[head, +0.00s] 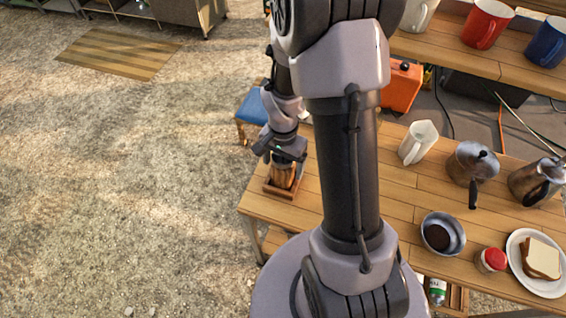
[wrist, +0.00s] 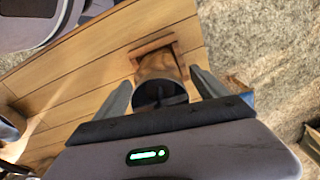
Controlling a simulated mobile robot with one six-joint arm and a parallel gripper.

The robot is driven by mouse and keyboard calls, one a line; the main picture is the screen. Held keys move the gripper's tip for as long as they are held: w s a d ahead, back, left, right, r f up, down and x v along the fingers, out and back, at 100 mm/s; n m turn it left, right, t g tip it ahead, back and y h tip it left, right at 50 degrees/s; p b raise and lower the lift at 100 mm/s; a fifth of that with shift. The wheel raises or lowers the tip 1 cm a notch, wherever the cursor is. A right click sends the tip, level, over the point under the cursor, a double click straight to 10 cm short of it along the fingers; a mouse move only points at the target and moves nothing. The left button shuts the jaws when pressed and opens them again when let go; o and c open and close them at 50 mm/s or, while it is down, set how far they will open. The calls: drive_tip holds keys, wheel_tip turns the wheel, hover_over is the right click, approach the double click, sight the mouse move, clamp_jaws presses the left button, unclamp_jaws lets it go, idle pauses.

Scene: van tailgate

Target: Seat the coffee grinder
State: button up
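The coffee grinder (head: 283,176) is a brown cylinder with a dark top, upright at the left end of the wooden table. It stands at a square wooden holder (head: 270,190), whose frame also shows in the wrist view (wrist: 152,46). The grinder's base looks to be inside the frame, but its bottom is hidden. My gripper (head: 286,158) is over the grinder from above. In the wrist view my gripper (wrist: 160,79) has one finger on each side of the grinder (wrist: 158,70), with a small gap showing at both sides, so it looks open.
A blue stool (head: 252,107) is behind the table's left end. Gravel lies left.

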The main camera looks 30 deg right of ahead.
wheel_tip(320, 180, up, 17)
drive_tip(key=p, duration=0.6)
drive_tip(key=shift+r, duration=0.2)
drive_tip(key=s+a+r+n+t+y+b, duration=0.1)
drive_tip(key=s+a+r+n+t+b, duration=0.2)
drive_tip(key=a, duration=0.4)
drive_tip(key=s+a+r+n+t+y+b, duration=0.1)
drive_tip(key=s+a+r+n+t+b, duration=0.1)
drive_tip(key=s+a, duration=0.5)
drive_tip(key=s+r+n+b, duration=0.1)
drive_tip(key=n+b, duration=0.1)
drive_tip(key=b, duration=0.1)
drive_tip(key=shift+s+a+r+n+t, duration=0.15)
drive_tip(key=shift+a+r+n+t, duration=0.15)
drive_tip(key=shift+n+t, duration=0.1)
